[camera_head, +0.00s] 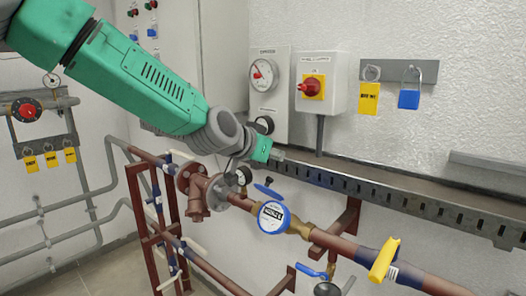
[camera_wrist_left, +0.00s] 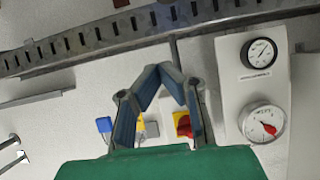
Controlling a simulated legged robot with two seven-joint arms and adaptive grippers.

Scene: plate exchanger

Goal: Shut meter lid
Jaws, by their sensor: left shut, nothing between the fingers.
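The water meter (camera_head: 272,216) has a blue rim and a white dial and sits on the copper pipe. Its blue lid (camera_head: 268,191) stands open, tilted up above the dial's upper edge. My left gripper (camera_head: 275,154) is above the meter and lid, apart from both, near the metal cable tray. In the left wrist view my left gripper (camera_wrist_left: 162,70) has its fingertips together with nothing between them. The meter does not show in the left wrist view. My right gripper is in neither view.
A perforated cable tray (camera_head: 390,192) runs along the wall above the pipe. A red flange valve (camera_head: 197,190) is left of the meter, and a yellow valve handle (camera_head: 384,259) is right. A gauge panel (camera_head: 268,95) and a red rotary switch (camera_head: 311,88) are on the wall.

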